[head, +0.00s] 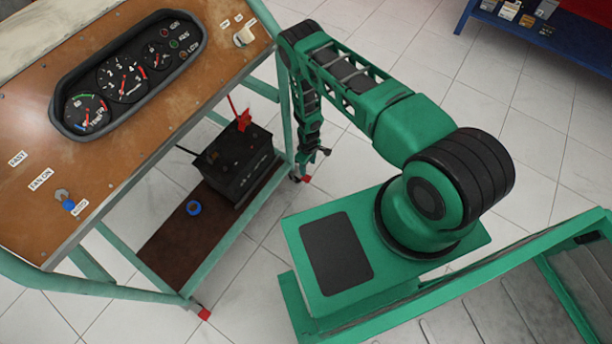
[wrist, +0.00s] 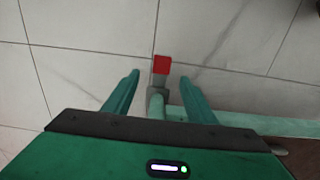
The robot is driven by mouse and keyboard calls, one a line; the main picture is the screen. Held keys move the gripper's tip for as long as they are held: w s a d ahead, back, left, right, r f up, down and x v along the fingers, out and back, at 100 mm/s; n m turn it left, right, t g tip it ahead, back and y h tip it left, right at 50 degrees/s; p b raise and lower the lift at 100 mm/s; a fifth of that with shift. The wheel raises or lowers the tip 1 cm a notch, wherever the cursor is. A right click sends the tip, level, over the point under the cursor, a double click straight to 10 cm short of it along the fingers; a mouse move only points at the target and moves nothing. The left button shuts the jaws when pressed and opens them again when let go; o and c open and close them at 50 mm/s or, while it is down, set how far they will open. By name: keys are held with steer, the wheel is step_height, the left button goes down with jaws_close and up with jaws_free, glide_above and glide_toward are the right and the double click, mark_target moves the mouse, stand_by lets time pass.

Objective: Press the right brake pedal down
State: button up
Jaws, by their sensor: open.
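The right brake pedal is a small red tab (head: 305,179) low at the foot of the trolley's right leg in the head view. In the wrist view the red tab (wrist: 161,65) points away from a grey fitting (wrist: 157,92) at the end of a teal tube. My gripper (head: 323,152) hangs close to that foot in the head view. In the wrist view my gripper (wrist: 160,77) is open and empty, and the red tab appears between its two fingers. I cannot tell the height gap or any contact.
Another red tab (head: 204,313) is at the trolley's front foot. A black battery (head: 236,160) and a blue ring (head: 194,208) are on the lower shelf (head: 165,240). The instrument panel (head: 125,135) overhangs them.

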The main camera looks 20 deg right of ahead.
mark_target(306, 178)
steer(key=f, duration=1)
steer(key=shift+a+f, duration=0.15)
steer(key=shift+a, duration=0.15)
